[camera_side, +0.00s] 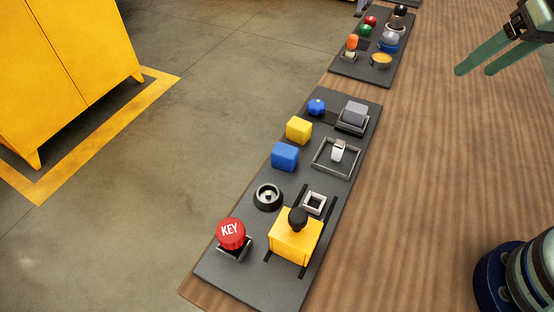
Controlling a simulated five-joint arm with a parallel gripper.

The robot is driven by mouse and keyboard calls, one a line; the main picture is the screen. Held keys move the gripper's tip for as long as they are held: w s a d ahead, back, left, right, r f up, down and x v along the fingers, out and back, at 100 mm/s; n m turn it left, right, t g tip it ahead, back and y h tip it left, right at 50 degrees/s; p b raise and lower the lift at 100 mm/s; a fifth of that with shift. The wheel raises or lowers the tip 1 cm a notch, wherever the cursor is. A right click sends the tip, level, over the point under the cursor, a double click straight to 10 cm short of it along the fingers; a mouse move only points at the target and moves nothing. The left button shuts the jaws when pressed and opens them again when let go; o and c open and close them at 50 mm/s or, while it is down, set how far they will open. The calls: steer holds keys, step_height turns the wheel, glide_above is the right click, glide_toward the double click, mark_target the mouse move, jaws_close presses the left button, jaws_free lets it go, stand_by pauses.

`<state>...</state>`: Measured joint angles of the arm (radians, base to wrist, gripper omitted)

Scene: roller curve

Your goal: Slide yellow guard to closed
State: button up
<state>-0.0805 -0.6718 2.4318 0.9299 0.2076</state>
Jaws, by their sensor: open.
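The yellow guard (294,241) is a yellow box with a black knob (298,219) on top. It sits between two dark rails (272,249) at the near end of the panel. A small square grey-framed piece (314,203) lies just beyond the guard between the rails and is uncovered. My gripper (472,72) has two green fingers and is at the upper right, over the wooden table. It is open and empty, far from the guard.
The dark panel (225,273) also carries a red KEY button (231,234), a black round socket (268,197), a blue block (285,156), a yellow block (299,130) and a white switch (338,151). A second panel (345,70) stands farther back.

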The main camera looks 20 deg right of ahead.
steer(key=w+a+m+g, duration=0.15)
steer(key=a+m, duration=0.25)
steer(key=a, duration=0.4)
steer(key=m+g, duration=0.4)
steer(key=m, duration=0.9)
glide_toward(299, 215)
step_height(299, 215, down, 9)
steer(key=shift+s+a+f, duration=0.1)
steer(key=shift+s+a, duration=0.05)
jaws_close()
